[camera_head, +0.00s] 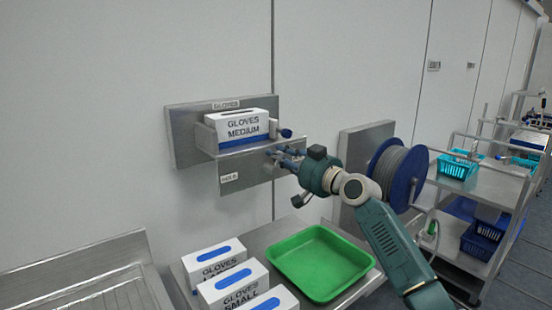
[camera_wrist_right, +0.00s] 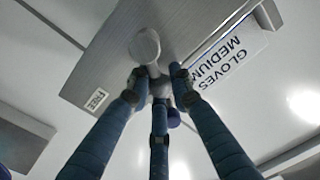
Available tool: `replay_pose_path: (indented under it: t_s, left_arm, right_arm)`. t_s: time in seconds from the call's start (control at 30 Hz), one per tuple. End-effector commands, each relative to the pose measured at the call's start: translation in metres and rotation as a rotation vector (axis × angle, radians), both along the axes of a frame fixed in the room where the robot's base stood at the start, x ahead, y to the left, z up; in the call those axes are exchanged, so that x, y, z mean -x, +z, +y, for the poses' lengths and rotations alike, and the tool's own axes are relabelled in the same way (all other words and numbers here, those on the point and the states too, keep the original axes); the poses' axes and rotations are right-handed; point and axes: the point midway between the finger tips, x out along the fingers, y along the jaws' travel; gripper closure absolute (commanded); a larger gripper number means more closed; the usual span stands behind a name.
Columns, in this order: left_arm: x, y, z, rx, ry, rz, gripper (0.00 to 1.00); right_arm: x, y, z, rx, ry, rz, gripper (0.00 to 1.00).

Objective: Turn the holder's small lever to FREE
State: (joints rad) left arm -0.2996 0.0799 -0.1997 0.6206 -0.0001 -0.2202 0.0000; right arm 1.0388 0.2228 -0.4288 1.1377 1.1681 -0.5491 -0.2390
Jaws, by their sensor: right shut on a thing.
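The grey metal holder (camera_head: 248,182) is on the wall with a white and blue GLOVES MEDIUM box (camera_head: 243,127) in it. A HOLD label (camera_head: 229,178) is on its lower left. In the right wrist view a FREE label (camera_wrist_right: 96,100) is on the grey plate, left of my fingers. The small lever shows there as a pale round hub (camera_wrist_right: 145,45) with a stem running between my fingertips. My right gripper (camera_head: 277,155) is at the holder's lower right, shut on the lever; its fingers (camera_wrist_right: 154,88) hide most of it. My left gripper is out of view.
A blue-ended knob (camera_head: 286,133) sticks out at the holder's right side. Below are a green tray (camera_head: 318,262) and more glove boxes (camera_head: 215,262). A blue cable reel (camera_head: 400,175) hangs to the right, before a cart with turquoise baskets (camera_head: 457,166).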

Motion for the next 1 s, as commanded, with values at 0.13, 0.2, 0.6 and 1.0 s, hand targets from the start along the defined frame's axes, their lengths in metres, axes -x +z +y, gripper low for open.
replay_pose_path:
  t_s: [0.13, 0.2, 0.6, 1.0]
  left_arm:
    - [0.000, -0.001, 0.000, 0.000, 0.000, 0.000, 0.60]
    - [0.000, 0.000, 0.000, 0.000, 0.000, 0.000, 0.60]
    - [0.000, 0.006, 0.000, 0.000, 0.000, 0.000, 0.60]
    - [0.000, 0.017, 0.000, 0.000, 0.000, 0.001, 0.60]
  right_arm:
    - [-0.004, -0.001, -0.006, -0.120, -0.003, 0.073, 1.00]
    - [-0.005, -0.003, -0.008, -0.175, -0.003, 0.111, 1.00]
    - [-0.011, -0.016, -0.018, -0.491, -0.004, 0.322, 1.00]
    - [-0.014, -0.030, -0.022, -0.763, -0.005, 0.503, 1.00]
